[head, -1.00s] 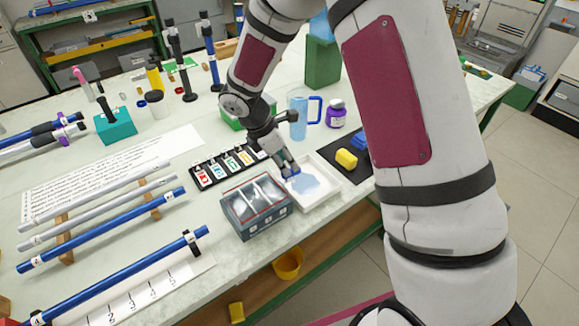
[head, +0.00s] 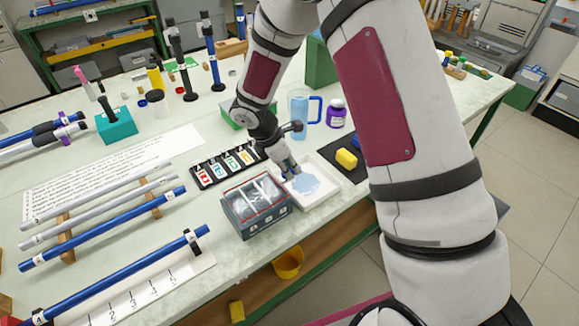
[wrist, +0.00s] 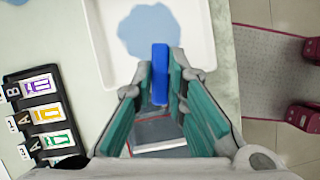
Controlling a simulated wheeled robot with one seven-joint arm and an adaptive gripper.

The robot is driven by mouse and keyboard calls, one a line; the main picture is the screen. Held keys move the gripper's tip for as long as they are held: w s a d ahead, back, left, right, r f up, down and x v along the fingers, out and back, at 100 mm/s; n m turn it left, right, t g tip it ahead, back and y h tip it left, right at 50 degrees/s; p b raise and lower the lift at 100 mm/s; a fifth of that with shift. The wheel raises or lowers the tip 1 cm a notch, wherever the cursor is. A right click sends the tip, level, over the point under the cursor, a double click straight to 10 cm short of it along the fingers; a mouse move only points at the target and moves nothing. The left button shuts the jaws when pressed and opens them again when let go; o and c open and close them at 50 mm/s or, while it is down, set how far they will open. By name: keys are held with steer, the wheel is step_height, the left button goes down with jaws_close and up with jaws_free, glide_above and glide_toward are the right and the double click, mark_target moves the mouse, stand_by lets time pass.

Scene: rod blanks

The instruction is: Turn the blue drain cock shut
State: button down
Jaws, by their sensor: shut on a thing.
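The blue drain cock (wrist: 160,73) shows in the wrist view as a narrow upright bar between my fingertips. My gripper (wrist: 161,88) is shut on it, one finger on each side. In the head view my gripper (head: 288,170) reaches down at the back right edge of the grey tank (head: 256,220), and the cock is mostly hidden there. The tank has a clear top with red edging. A white tray (head: 322,202) with a pale blue pool of liquid (head: 303,185) lies beside the tank, under the cock. Whether liquid is flowing cannot be seen.
A black rack of lettered cards (head: 208,177) stands left of my gripper. Blue and grey rods (head: 110,237) lie at the left.

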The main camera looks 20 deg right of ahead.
steer(key=shift+m, duration=0.4)
steer(key=m+g+b, duration=0.1)
steer(key=m+b, duration=0.1)
steer(key=m, duration=0.1)
steer(key=shift+g, duration=0.3)
steer(key=m+g+b, duration=0.1)
steer(key=m, duration=0.3)
steer(key=shift+s+y, duration=0.15)
steer(key=shift+y, duration=0.25)
steer(key=m, duration=0.2)
steer(key=m+g+y+b, duration=0.1)
steer(key=m, duration=0.1)
steer(key=shift+a+m+g+b, duration=0.15)
steer(key=shift+m+g+b, duration=0.15)
steer(key=shift+s+m+g+y+b, duration=0.15)
steer(key=shift+m+y, duration=0.15)
steer(key=shift+m, duration=0.5)
steer(key=shift+m+g+y+b, duration=0.15)
steer(key=shift+m+y, duration=0.15)
steer(key=shift+m, duration=0.5)
steer(key=shift+a, duration=0.1)
steer(key=c, duration=1.6)
jaws_free()
